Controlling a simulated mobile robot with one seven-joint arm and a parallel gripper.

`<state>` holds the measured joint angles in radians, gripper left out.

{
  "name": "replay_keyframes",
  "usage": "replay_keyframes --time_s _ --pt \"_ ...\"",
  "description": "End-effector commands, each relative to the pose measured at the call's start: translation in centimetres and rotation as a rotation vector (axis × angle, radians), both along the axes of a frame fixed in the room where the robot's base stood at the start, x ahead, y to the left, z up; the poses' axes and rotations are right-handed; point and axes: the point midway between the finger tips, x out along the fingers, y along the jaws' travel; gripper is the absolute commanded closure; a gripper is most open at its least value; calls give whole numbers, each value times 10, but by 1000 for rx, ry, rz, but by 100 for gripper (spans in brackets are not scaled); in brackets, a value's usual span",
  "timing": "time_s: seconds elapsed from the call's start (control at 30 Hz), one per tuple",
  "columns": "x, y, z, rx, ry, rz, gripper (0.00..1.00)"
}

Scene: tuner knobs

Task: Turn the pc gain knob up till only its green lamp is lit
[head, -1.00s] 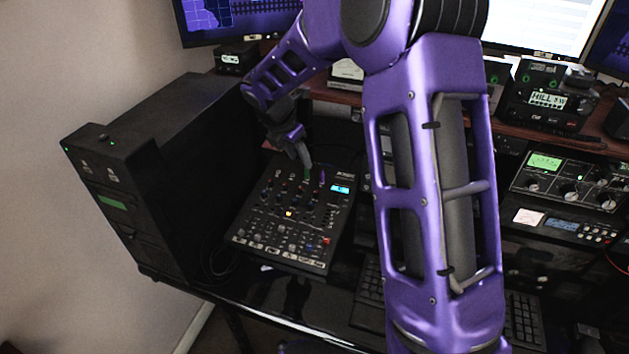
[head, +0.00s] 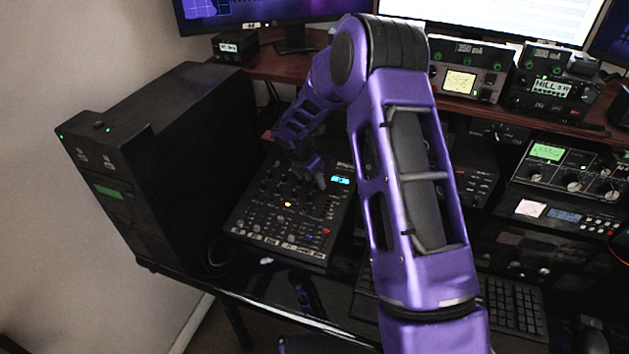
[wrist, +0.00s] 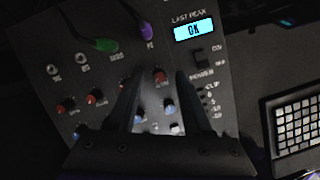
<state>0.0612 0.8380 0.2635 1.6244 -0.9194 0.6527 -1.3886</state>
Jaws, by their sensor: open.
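The black mixer (head: 243,219) lies on the desk, with rows of small knobs and a lit cyan display. In the wrist view the display (wrist: 194,30) reads OK under "LAST PEAK". A purple plug (wrist: 147,32) is in the socket column above a red-capped knob (wrist: 159,77), which seems to be the pc gain knob; its label is unreadable. My gripper (wrist: 159,80) is open, its fingers on either side of this knob in the picture. Contact cannot be told. I cannot make out a lit green gain lamp.
A black computer tower (head: 150,150) stands left of the mixer. A keyboard (head: 515,305) is at the lower right. Radio units (head: 545,95) and monitors stand on the raised shelf behind. A green plug (wrist: 106,45) sits beside the purple one.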

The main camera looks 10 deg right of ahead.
Motion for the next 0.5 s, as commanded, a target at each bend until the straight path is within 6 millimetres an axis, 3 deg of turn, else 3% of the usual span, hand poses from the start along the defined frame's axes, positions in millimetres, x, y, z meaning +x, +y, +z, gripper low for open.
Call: replay_keyframes --time_s 0.37,0.5 --pt "1 -2 -5 0 0 -1 51" --pt "1 -1 -5 0 0 0 77"
